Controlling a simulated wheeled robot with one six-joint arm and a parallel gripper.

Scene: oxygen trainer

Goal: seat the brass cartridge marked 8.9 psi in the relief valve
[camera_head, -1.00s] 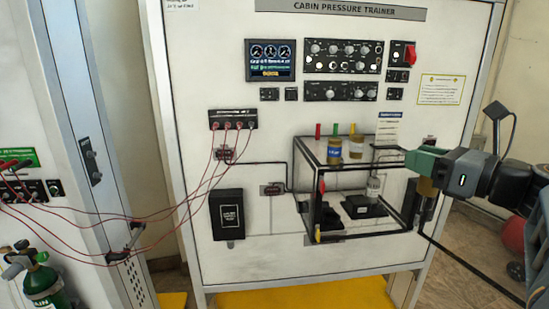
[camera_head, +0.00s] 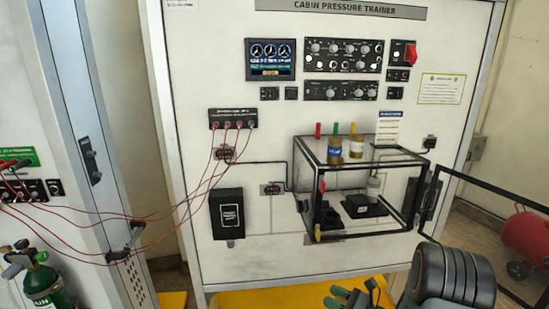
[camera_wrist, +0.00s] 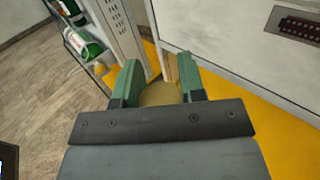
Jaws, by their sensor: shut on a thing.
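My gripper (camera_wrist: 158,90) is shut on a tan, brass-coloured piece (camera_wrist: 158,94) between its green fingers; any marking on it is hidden. In the head view my gripper (camera_head: 358,295) is low at the bottom edge, in front of the trainer and below the clear case (camera_head: 323,233). A blue-labelled brass cartridge (camera_head: 334,155) and a brass cartridge with a pale band (camera_head: 356,147) stand on top of the case; their markings are too small to read. Inside, a grey-white cylinder (camera_head: 374,186) stands at a black block (camera_head: 365,206). I cannot tell which part is the relief valve.
The case's framed door (camera_head: 494,189) stands swung open to the right. Red cables (camera_head: 180,205) hang at the left. A green bottle (camera_head: 45,285) stands at lower left and a red tank (camera_head: 525,235) at far right.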

